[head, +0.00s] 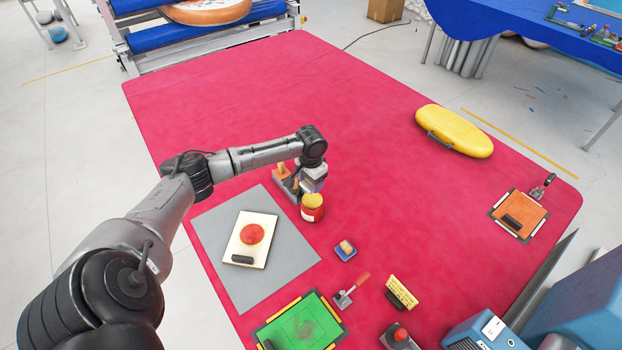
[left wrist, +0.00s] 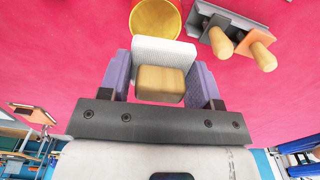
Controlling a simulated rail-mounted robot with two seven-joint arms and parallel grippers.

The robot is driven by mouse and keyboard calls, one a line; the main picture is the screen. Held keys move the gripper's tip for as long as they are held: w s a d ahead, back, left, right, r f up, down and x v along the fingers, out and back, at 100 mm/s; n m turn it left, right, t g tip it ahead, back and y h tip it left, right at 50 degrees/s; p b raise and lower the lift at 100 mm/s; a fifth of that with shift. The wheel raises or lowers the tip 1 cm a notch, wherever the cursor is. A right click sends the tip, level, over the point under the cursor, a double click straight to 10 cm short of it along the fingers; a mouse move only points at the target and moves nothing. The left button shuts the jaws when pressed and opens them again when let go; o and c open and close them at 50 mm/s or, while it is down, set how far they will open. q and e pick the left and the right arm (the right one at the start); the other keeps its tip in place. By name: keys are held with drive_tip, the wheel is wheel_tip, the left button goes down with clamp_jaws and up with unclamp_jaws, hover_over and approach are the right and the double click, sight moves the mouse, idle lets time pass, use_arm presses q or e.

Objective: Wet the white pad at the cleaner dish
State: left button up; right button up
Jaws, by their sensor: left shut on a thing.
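My left gripper (head: 313,183) is shut on the white pad (left wrist: 164,51) by its wooden block grip (left wrist: 160,84), between purple finger pads in the left wrist view. In the head view the gripper largely hides the pad. A round red container with a yellow top (head: 312,207) stands on the red mat just in front of the gripper. Its yellow round top (left wrist: 156,17) shows just beyond the pad in the left wrist view. No label shows that it is the cleaner dish. I cannot tell whether the pad touches it. My right gripper is not in view.
A grey holder with wooden handles (left wrist: 238,42) stands beside the gripper. A small blue piece with a wooden block (head: 345,250), a red-handled tool (head: 352,290) and a yellow brush (head: 402,292) lie nearer. A cream board with a red disc (head: 250,239) lies left.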

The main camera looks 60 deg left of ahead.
sight(312, 199)
use_arm(q)
drive_tip(key=shift+w+d+r+m, duration=0.15)
drive_tip(key=shift+w+m, duration=0.15)
drive_tip(key=shift+w, duration=0.2)
drive_tip(key=shift+s+d+f+m, duration=0.15)
drive_tip(key=shift+s+f+m, duration=0.15)
drive_tip(key=shift+s+f, duration=0.15)
drive_tip(key=shift+f+b, duration=0.1)
drive_tip(key=shift+b, duration=0.25)
drive_tip(key=shift+w+f+b, duration=0.1)
drive_tip(key=shift+f+b, duration=0.3)
drive_tip(key=shift+b, duration=0.15)
drive_tip(key=shift+f+b, duration=0.3)
drive_tip(key=shift+b, duration=0.05)
wheel_tip(312, 199, down, 4)
drive_tip(key=b, duration=0.4)
drive_tip(key=shift+b, duration=0.35)
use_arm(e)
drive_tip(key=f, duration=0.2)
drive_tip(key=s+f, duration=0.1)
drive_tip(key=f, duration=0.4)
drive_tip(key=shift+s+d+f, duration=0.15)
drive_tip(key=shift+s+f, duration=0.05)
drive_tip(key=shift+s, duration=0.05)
use_arm(q)
drive_tip(key=shift+f, duration=0.4)
